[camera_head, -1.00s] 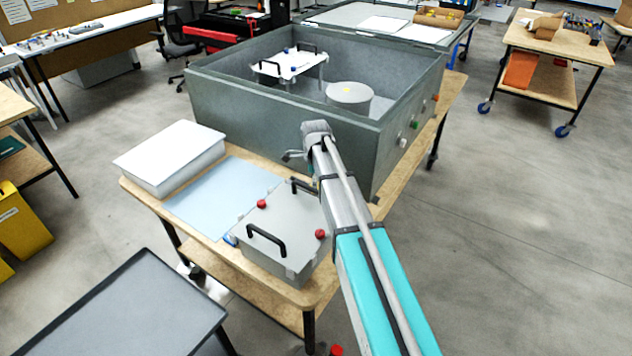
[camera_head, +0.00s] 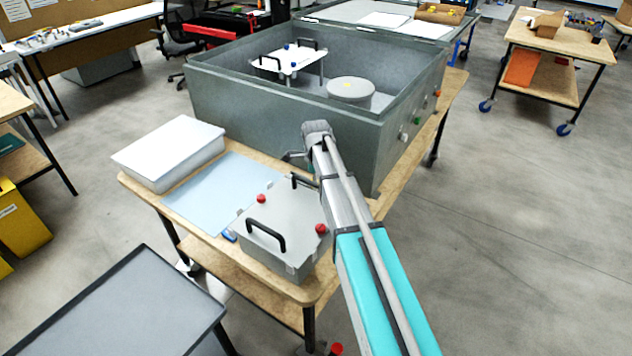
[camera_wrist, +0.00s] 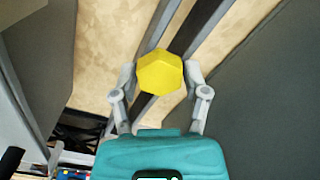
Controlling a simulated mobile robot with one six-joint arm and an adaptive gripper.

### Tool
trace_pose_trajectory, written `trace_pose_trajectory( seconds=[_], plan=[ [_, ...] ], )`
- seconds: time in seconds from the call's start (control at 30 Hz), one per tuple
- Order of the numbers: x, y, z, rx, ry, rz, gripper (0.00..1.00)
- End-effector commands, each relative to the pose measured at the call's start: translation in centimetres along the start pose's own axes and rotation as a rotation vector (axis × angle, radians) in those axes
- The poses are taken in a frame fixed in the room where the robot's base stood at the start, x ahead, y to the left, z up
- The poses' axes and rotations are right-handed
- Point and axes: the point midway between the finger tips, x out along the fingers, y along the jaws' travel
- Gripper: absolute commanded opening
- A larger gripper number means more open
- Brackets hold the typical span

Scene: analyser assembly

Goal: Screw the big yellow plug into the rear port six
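The big yellow plug (camera_wrist: 160,72) shows in the wrist view as a faceted yellow head between the two fingers. My gripper (camera_wrist: 160,80) is shut on it, with a finger against each side. The plug's threaded end is hidden. In the head view my arm reaches to the front wall of the large grey open box (camera_head: 270,125), and the plug is hidden there. The box's right outer wall carries a white plug (camera_head: 403,136), a green one (camera_head: 414,120) and a red one (camera_head: 437,93). I cannot tell which port is rear port six.
A grey lidded unit with black handles and red knobs (camera_head: 280,225) stands on the near end of the wooden table (camera_head: 300,293). A white box (camera_head: 168,155) and a pale blue sheet (camera_head: 215,195) lie left.

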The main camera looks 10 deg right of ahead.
Motion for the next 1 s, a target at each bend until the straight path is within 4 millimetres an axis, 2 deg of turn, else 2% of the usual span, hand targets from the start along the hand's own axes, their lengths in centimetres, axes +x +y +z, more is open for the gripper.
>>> trace_pose_trajectory(
  seconds=[0.1, 0.4, 0.43, 0.67, 1.0],
  plan=[
    [0.0, 0.0, 0.0, 0.000, 0.000, 0.000, 0.59],
    [0.0, 0.0, -0.1, 0.001, 0.000, 0.000, 0.03],
    [0.0, 0.0, -0.1, 0.001, 0.000, 0.000, 0.00],
    [-0.5, 0.0, -0.1, 0.001, 0.000, 0.000, 0.00],
    [-2.4, 0.0, -0.1, 0.001, 0.000, 0.000, 0.00]
  ],
)
